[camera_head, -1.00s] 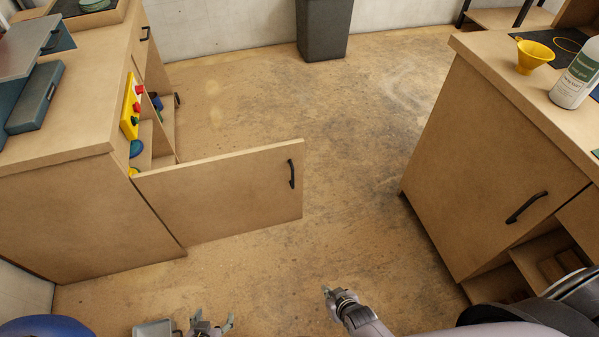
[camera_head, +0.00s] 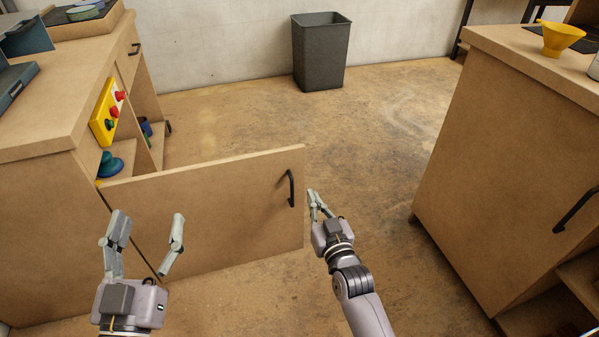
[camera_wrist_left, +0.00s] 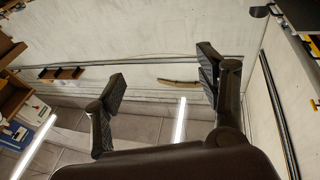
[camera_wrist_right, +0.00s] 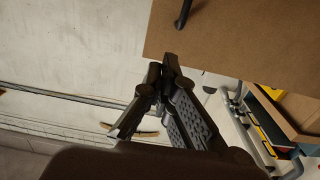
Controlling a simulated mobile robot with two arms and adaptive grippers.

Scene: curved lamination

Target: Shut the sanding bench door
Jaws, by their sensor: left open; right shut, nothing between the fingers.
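The sanding bench (camera_head: 40,215) stands at the left in the head view. Its door (camera_head: 225,215) is swung wide open, sticking out to the right, with a black handle (camera_head: 291,188) near its free edge. The door also shows in the right wrist view (camera_wrist_right: 240,45). My right gripper (camera_head: 314,196) is shut and empty, just right of the door's free edge; I cannot tell whether it touches. My left gripper (camera_head: 148,228) is open and empty, in front of the door's hinge side in the picture, with its fingers pointing up.
A yellow button panel (camera_head: 106,112) is on the bench front beside open shelves holding a blue-green item (camera_head: 110,165). Another wooden cabinet (camera_head: 500,160) stands at the right, with a yellow funnel (camera_head: 560,38) on top. A dark bin (camera_head: 320,52) is at the wall. Floor between is clear.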

